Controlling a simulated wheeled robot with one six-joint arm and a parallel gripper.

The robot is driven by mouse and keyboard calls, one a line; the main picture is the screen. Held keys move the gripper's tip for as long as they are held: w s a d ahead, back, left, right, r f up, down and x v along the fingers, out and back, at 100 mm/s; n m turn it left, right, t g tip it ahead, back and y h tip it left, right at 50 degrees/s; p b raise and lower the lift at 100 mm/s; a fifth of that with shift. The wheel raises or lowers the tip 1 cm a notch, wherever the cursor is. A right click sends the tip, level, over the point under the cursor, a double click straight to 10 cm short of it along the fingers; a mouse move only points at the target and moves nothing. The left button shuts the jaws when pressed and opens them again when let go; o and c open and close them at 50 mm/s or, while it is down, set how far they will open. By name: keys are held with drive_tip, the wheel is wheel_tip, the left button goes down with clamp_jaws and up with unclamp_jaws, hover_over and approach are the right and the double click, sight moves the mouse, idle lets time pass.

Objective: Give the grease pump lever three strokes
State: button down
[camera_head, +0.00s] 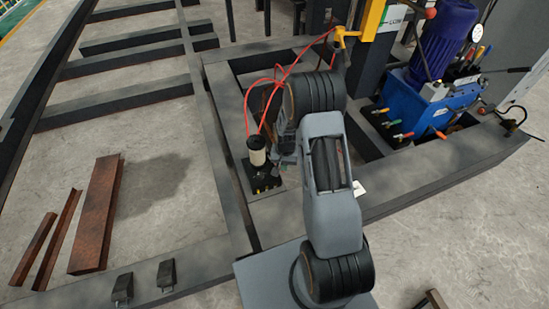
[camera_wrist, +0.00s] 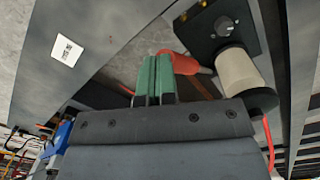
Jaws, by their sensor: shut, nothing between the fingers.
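The grease pump (camera_head: 258,158) has a cream cylinder with a dark top and stands on a black base inside the frame. In the wrist view its cream cylinder (camera_wrist: 240,72) and black base plate are at the upper right. A rounded orange-red grip (camera_wrist: 180,63), apparently the pump lever's handle, shows just right of my green fingertips and is partly hidden behind them. My gripper (camera_wrist: 155,76) is shut with its fingers together and nothing between them. It is close to the grip; contact cannot be told. In the head view my gripper (camera_head: 284,148) is right beside the pump, partly hidden by my arm.
Red hoses (camera_head: 262,82) loop from the pump toward a yellow bracket (camera_head: 372,20). A blue hydraulic unit (camera_head: 420,105) stands at the right. Dark steel beams surround the pump. Rusty steel pieces (camera_head: 97,215) lie on the open floor at the left.

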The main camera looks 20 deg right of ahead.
idle(0.3)
drive_tip(key=shift+s+f+b, duration=0.3)
drive_tip(key=shift+s+f, duration=0.1)
drive_tip(key=shift+f, duration=0.3)
drive_tip(key=shift+s+f+b, duration=0.4)
drive_tip(key=shift+f, duration=0.05)
idle(0.3)
drive_tip(key=shift+s+f+b, duration=0.35)
drive_tip(key=shift+f+b, duration=0.05)
drive_tip(key=shift+f, duration=0.25)
